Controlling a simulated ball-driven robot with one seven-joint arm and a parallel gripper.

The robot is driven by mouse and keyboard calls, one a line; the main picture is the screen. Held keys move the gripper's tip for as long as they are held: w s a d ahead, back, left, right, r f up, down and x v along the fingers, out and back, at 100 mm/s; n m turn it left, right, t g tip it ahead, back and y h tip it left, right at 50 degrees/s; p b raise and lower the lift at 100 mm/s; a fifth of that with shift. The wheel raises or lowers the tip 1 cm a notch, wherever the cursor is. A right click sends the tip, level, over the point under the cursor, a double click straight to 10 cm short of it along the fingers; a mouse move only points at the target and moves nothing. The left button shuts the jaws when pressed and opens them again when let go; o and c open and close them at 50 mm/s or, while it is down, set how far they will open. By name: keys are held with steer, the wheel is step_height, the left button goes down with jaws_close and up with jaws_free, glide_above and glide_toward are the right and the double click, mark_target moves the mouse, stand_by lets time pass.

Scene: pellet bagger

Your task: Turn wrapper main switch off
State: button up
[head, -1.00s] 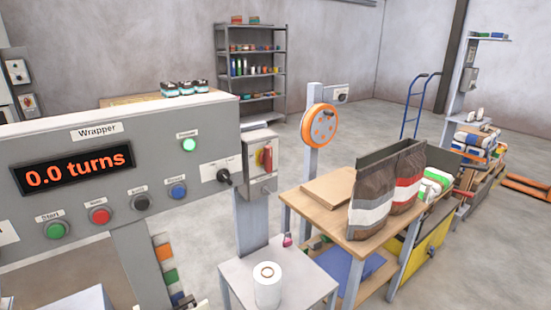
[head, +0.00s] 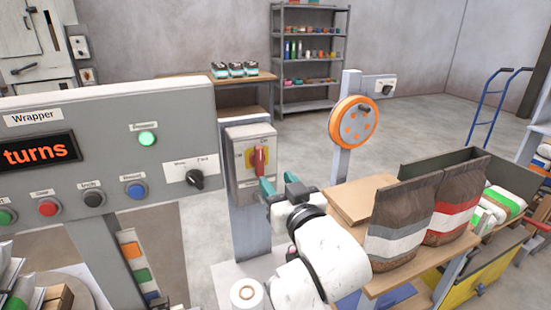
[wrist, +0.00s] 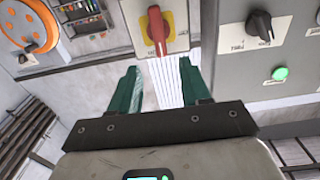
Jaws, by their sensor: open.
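The wrapper main switch is a red rotary handle (head: 258,159) on a yellow plate, on a grey box (head: 240,180) right of the wrapper panel. In the head view the handle stands about upright. The wrist view shows the red handle (wrist: 157,30) at the top, beyond my fingers. My gripper (head: 268,186) is in front of the box, just below and right of the handle. In the wrist view my gripper (wrist: 160,85) has its two green fingers open and apart, with nothing held between them. The handle lines up with the gap between the fingertips and appears clear of them.
The wrapper panel (head: 100,120) has several buttons, a lit green lamp (head: 147,138) and a black selector knob (head: 195,179). An orange wheel (head: 356,122) stands on a post at the right. A wooden table (head: 415,282) with bags is right of my arm.

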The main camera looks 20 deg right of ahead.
mark_target(261, 160)
steer(key=w, duration=1)
steer(key=shift+w+p, duration=0.3)
steer(key=shift+p, duration=0.05)
steer(key=shift+c, duration=0.5)
steer(key=c, duration=0.6)
